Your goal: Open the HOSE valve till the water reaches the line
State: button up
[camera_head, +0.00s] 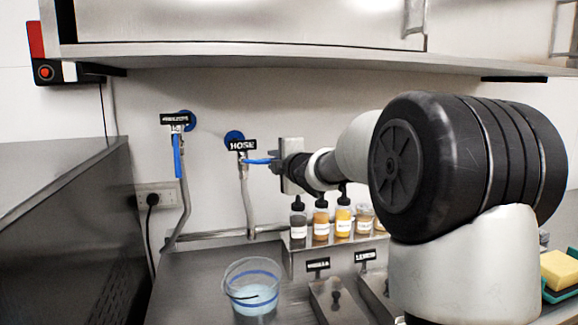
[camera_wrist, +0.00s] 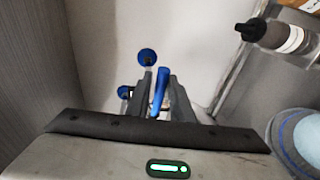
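The HOSE valve (camera_head: 243,158) is on the back wall under its black HOSE label (camera_head: 241,145). Its blue handle (camera_head: 258,161) points sideways to the right, across the pipe. My gripper (camera_head: 274,160) is at the handle's outer end. In the wrist view the blue handle (camera_wrist: 159,92) lies between my two fingers (camera_wrist: 161,98), which look closed around it with little gap. A clear container (camera_head: 233,274) with blue bands stands on the counter below and holds pale blue water (camera_head: 254,299). I cannot tell exactly how the water level sits against the line.
A second valve with a blue handle (camera_head: 177,156) hanging down is to the left. Several bottles (camera_head: 321,222) stand on a ledge below my arm. A steel shelf (camera_head: 300,56) overhangs. A yellow sponge (camera_head: 558,270) lies at the right.

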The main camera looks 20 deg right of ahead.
jog(key=s+d+r, duration=0.1)
jog(key=s+r, duration=0.1)
jog(key=s, duration=1.1)
jog(key=shift+d+p, duration=0.25)
jog(key=shift+p, duration=0.15)
jog(key=shift+w, duration=0.1)
